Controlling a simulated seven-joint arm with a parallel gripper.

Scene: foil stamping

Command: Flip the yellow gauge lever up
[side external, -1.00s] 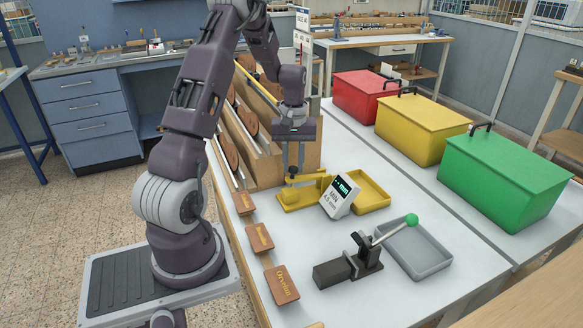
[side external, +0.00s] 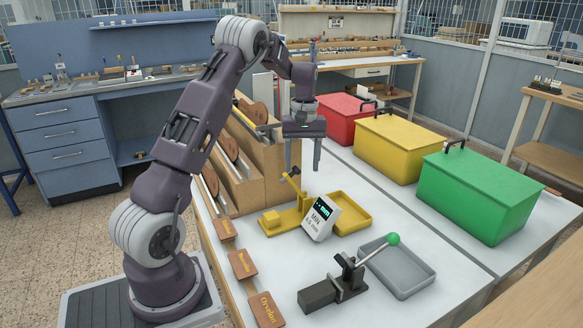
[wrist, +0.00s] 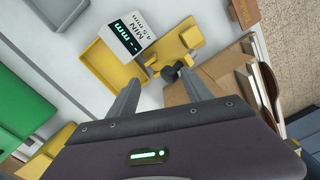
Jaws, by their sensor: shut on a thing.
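The yellow gauge (side external: 292,218) stands on the white table, with a white display box (side external: 321,217) reading "MIN 4.5 mm" at its right. Its lever (side external: 300,192) slants up to the left and ends in a dark knob (side external: 294,172). In the wrist view the knob (wrist: 171,73) shows between my fingertips, nearer the right one, with a gap at the left. My gripper (side external: 303,168) points down over the gauge. Whether the left finger touches the knob in the side view I cannot tell.
A yellow tray (side external: 352,226) lies right of the gauge. In front are a grey tray (side external: 428,275) and a black clamp (side external: 333,290) with a green-knobbed handle. A wooden rack (side external: 238,192) stands close at the left. Red, yellow and green boxes (side external: 478,200) line the back.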

